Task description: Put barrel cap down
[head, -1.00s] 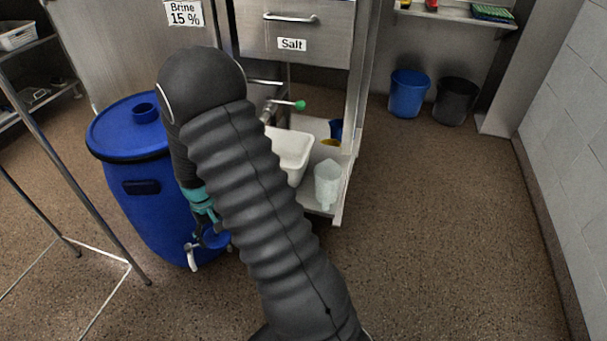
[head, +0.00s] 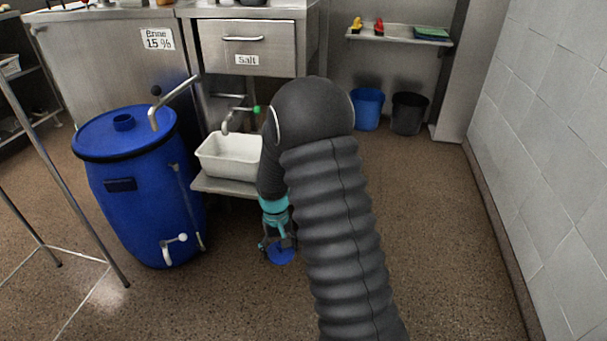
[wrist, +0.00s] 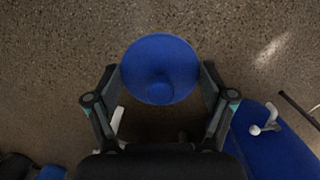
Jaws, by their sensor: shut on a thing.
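The barrel cap is a round blue disc (wrist: 160,62) with a raised round part; in the wrist view it sits between the two fingers of my gripper (wrist: 160,80). My gripper (head: 277,245) is shut on it. In the head view the blue cap (head: 281,254) shows low at my fingertips, over the brown floor to the right of the blue barrel. I cannot tell how far the cap is above the floor. The blue barrel (head: 135,190) stands upright on the floor at the left, with a tap (head: 173,246) low on its front.
A white tub (head: 230,157) sits on a low steel shelf behind my gripper. Blue (head: 366,108) and black (head: 408,112) buckets stand at the back. A metal frame (head: 65,160) is at the left. The floor (head: 440,230) at the right is clear.

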